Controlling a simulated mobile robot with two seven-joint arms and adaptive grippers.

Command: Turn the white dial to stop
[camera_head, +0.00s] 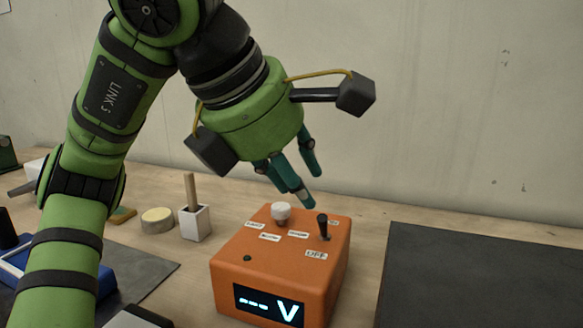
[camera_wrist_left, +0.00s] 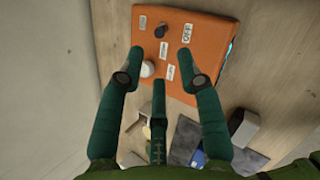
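An orange box (camera_head: 240,262) stands on the wooden table, with a lit display (camera_head: 268,305) reading "--- V" on its front. The white dial (camera_head: 281,212) sits on its top, among small white labels too small to read surely. My left gripper (camera_head: 296,184) is above the box, fingers pointing down and spread apart. In the left wrist view the white dial (camera_wrist_left: 147,68) shows between the spread fingers (camera_wrist_left: 159,66), close to the left one in the picture. I see no contact with it. My right gripper is not in view.
A black toggle lever (camera_head: 323,226) stands on the box beside an "OFF" label (camera_head: 316,254). A white cup with a wooden stick (camera_head: 195,222) and a round pale block (camera_head: 157,221) are left of the box. A dark mat (camera_head: 480,275) lies to the right. A wall is behind.

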